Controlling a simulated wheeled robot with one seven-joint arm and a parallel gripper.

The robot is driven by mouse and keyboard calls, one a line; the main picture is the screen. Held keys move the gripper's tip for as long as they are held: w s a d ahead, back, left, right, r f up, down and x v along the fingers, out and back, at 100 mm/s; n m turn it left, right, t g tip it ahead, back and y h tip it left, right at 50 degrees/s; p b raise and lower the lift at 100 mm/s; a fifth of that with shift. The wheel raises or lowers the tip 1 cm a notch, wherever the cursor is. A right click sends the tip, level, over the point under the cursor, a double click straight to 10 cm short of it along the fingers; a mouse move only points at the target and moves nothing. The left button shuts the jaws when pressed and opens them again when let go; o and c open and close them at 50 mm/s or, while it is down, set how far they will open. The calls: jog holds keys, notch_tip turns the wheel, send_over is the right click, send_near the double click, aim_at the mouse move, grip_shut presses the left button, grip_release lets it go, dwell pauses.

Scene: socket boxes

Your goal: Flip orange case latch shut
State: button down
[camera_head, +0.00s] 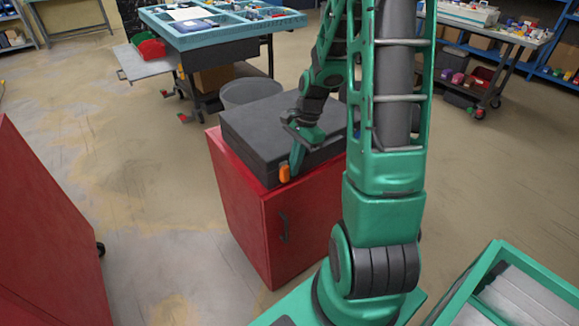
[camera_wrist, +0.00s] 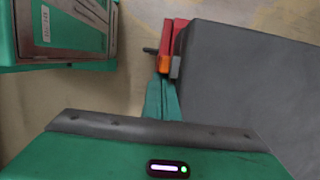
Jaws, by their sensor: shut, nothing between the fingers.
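A dark grey case (camera_head: 262,130) with its lid down sits on top of a red cabinet (camera_head: 240,215). An orange latch (camera_head: 284,172) is on the case's front side, near its left front corner. My gripper (camera_head: 296,165) is shut and empty, pointing down right beside the latch. In the wrist view the orange latch (camera_wrist: 164,63) shows just beyond the green fingertips (camera_wrist: 161,84), beside the grey case (camera_wrist: 250,90). I cannot tell whether the fingertips touch the latch, or what angle the latch stands at.
The red cabinet has a dark handle (camera_head: 283,227) on its front. A grey bin (camera_head: 250,93) stands behind it. A blue-topped workbench (camera_head: 215,38) is farther back. Another red cabinet (camera_head: 40,230) is at left. Open floor lies between the cabinets.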

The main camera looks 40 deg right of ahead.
jog(key=shift+a, duration=0.25)
jog(key=v, duration=1)
jog(key=shift+d, duration=0.3)
jog(key=shift+s, duration=0.1)
